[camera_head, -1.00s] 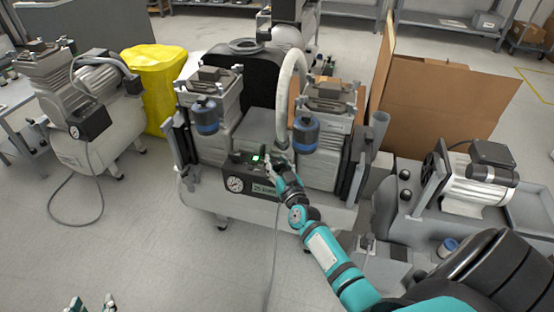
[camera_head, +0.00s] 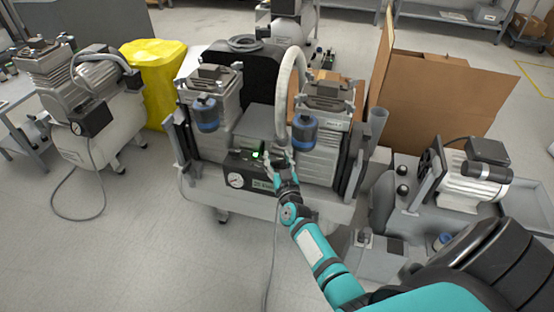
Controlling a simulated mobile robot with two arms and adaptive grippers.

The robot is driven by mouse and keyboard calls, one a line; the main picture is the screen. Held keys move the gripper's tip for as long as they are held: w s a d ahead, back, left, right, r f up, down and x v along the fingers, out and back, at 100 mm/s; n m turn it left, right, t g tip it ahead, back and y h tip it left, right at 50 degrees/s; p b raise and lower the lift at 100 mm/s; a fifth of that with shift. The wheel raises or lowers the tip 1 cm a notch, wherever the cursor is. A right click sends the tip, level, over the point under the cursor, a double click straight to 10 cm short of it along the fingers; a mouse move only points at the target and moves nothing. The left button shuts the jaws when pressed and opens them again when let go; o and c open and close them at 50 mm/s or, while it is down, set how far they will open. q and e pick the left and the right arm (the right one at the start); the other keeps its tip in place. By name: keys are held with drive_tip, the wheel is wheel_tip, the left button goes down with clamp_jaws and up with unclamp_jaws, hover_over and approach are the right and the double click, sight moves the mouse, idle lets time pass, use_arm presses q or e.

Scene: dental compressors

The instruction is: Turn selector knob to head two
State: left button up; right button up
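The twin-head dental compressor stands in the middle, with a black control panel (camera_head: 236,168) on its front between the two motor heads. The panel carries a round white gauge (camera_head: 235,180), a lit green indicator (camera_head: 257,155) and a green label. My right gripper (camera_head: 272,163) is at the right end of the panel, its fingers up against or just in front of it. The selector knob cannot be made out; the gripper may cover it. The fingers are too small to tell whether they are open or shut. My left gripper is out of view.
A second compressor (camera_head: 105,115) and a yellow bin (camera_head: 157,85) stand at left. A large open cardboard box (camera_head: 435,100) is behind at right, and a grey unit with a motor (camera_head: 468,180) is at right. A hose hangs below the panel. The floor at front left is clear.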

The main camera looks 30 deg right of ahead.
drive_tip(key=shift+o, duration=1.1)
drive_tip(key=shift+a, duration=0.1)
drive_tip(key=shift+s+a+f, duration=0.1)
drive_tip(key=shift+s, duration=0.05)
drive_tip(key=v, duration=1.1)
drive_tip(key=shift+s, duration=0.35)
drive_tip(key=shift+a, duration=0.1)
